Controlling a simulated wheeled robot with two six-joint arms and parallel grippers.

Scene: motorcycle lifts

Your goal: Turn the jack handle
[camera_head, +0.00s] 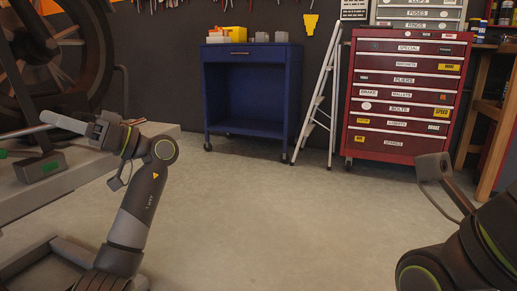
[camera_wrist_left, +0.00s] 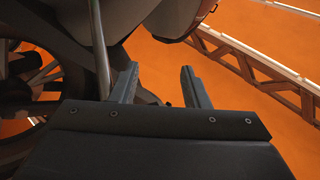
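My left gripper (camera_head: 98,130) is at the left in the camera_head view, beside the grey motorcycle lift (camera_head: 75,182). A pale, rounded bar (camera_head: 62,122) shows at its tip; I cannot tell if this is a finger or part of the lift. A thin metal rod (camera_head: 22,131) runs just left of it and may be the jack handle. In the left wrist view the two fingers of my left gripper (camera_wrist_left: 160,85) stand apart with nothing between them. My right arm (camera_head: 455,245) is at the lower right; its fingers cannot be made out.
A motorcycle wheel (camera_head: 60,55) stands on the lift. At the back are a blue cart (camera_head: 252,128), a white stepladder (camera_head: 318,100) and a red tool cabinet (camera_head: 405,100). A wooden bench (camera_head: 492,150) is at the right. The middle floor is clear.

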